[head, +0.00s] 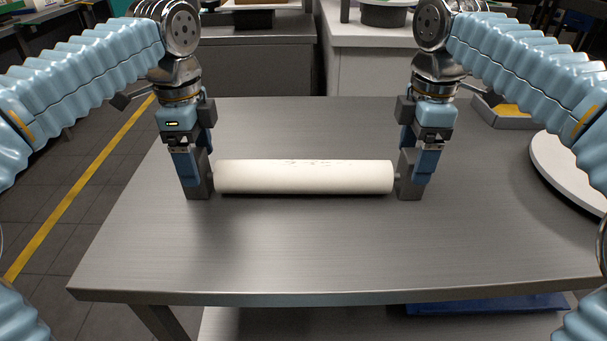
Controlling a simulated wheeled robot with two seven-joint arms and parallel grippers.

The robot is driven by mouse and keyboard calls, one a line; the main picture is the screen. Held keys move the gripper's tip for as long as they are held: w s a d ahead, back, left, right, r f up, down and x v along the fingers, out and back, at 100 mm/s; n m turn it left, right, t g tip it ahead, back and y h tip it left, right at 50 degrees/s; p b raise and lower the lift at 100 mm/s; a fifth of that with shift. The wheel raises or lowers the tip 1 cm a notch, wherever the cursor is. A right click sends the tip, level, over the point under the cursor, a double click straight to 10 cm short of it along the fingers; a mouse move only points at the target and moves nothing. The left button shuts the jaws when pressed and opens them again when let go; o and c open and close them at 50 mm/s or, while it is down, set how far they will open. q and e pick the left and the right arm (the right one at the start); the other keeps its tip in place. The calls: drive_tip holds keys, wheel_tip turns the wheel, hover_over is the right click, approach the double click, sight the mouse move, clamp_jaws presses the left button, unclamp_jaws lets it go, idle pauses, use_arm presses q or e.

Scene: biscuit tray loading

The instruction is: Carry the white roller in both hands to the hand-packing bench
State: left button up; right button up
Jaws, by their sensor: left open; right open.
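The white roller (304,178) lies crosswise on a grey metal table (300,245), with faint dark marks along its top. My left gripper (200,190) is open at the roller's left end, pointing down close to the tabletop. My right gripper (410,190) is open at the roller's right end, also pointing down. Each gripper's fingers hide the tip of the roller's end, so I cannot tell whether they touch it. Which bench is the hand-packing bench is not clear from this view.
A round white disc (578,170) lies at the table's right edge, with a grey tray (507,112) holding something yellow behind it. Counters (255,68) stand beyond the table. A yellow floor line (80,188) runs along clear floor at left. The front of the tabletop is bare.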

sight(202, 176)
use_arm(q)
drive_tip(key=shift+f, duration=2.3)
use_arm(e)
drive_tip(key=shift+f, duration=2.3)
use_arm(q)
clamp_jaws()
use_arm(e)
clamp_jaws()
use_arm(q)
drive_tip(key=shift+r, duration=0.1)
use_arm(e)
drive_tip(key=shift+r, duration=0.1)
